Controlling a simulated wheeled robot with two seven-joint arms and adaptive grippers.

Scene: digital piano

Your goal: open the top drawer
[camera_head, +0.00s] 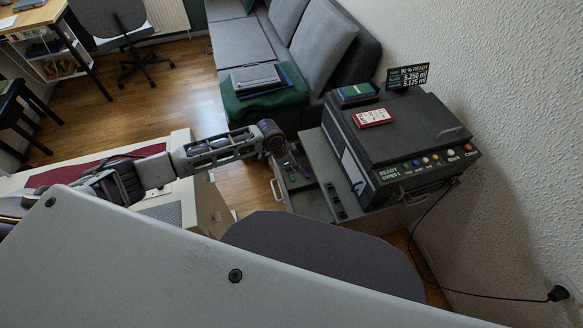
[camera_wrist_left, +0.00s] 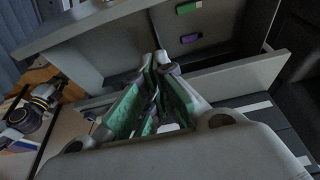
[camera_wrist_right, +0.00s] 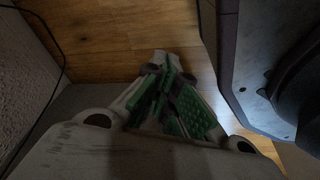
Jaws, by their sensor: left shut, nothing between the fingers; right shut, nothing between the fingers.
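The top drawer (camera_head: 303,205) of the grey cabinet (camera_head: 368,218) stands pulled out toward the left in the head view, with small items inside. Its handle (camera_head: 276,191) is on the left-facing front. My left gripper (camera_head: 287,160) is above the open drawer, pointing down toward it. In the left wrist view the left gripper (camera_wrist_left: 161,62) is shut and empty, with the drawer interior (camera_wrist_left: 180,72) and green and purple items beyond it. I cannot tell whether it touches the drawer. My right gripper (camera_wrist_right: 172,68) is shut and empty above the wooden floor, outside the head view.
A dark printer (camera_head: 410,140) stands on the cabinet, with a red-and-white box (camera_head: 372,117) on it. A grey sofa (camera_head: 300,45) is behind. A black cord (camera_head: 480,292) runs along the right wall.

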